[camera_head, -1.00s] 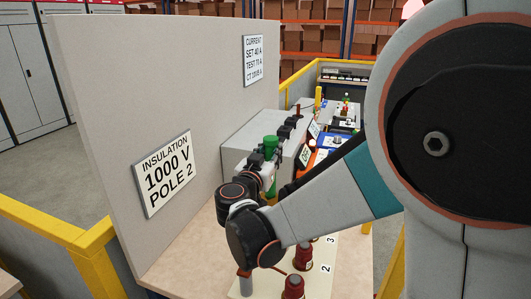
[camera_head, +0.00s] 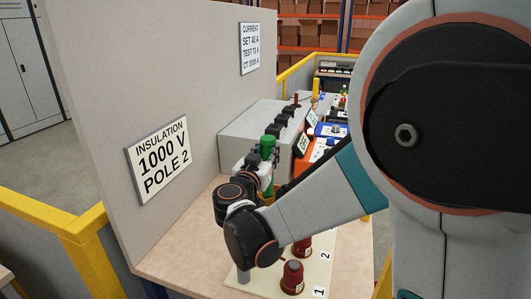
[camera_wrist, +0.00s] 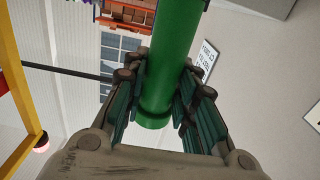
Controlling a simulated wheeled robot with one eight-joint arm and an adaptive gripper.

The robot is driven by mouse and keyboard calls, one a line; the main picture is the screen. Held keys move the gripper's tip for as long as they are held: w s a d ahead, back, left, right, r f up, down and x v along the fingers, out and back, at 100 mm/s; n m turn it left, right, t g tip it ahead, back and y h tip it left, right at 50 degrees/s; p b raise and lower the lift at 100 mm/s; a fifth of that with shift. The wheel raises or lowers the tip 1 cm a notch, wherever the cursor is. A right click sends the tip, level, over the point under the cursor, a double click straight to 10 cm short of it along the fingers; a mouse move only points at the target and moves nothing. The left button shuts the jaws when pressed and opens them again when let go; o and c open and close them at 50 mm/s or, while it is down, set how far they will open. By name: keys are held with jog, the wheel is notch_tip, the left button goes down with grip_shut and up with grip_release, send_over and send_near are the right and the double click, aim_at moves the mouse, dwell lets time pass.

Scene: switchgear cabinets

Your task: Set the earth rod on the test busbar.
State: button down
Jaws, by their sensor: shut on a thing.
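The earth rod (camera_head: 268,145) shows as a green handle held upright in my gripper (camera_head: 264,160), above the bench beside the partition. In the wrist view the green rod (camera_wrist: 170,65) runs between the teal finger pads of my gripper (camera_wrist: 160,95), which is shut on it. A little yellow shows just below the gripper in the head view. The rod's lower end is hidden behind my wrist and arm. A cream board (camera_head: 317,272) with red insulators (camera_head: 292,277) and numbers 1 and 2 lies below. I cannot make out the test busbar; my arm covers part of that board.
A tall grey partition (camera_head: 95,100) with an "INSULATION 1000 V POLE 2" sign (camera_head: 162,160) stands left of the gripper. A grey box (camera_head: 235,130) stands behind the gripper, with orange and blue devices (camera_head: 325,150) to its right. Yellow rails (camera_head: 90,220) edge the area.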

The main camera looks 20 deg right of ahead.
aim_at(267, 138)
jog(key=shift+f+b, duration=0.5)
jog(key=shift+f, duration=0.05)
dwell(0.9)
jog(key=shift+r, duration=0.15)
dwell(1.0)
jog(key=shift+r+p, duration=2.6)
jog(key=shift+r, duration=0.8)
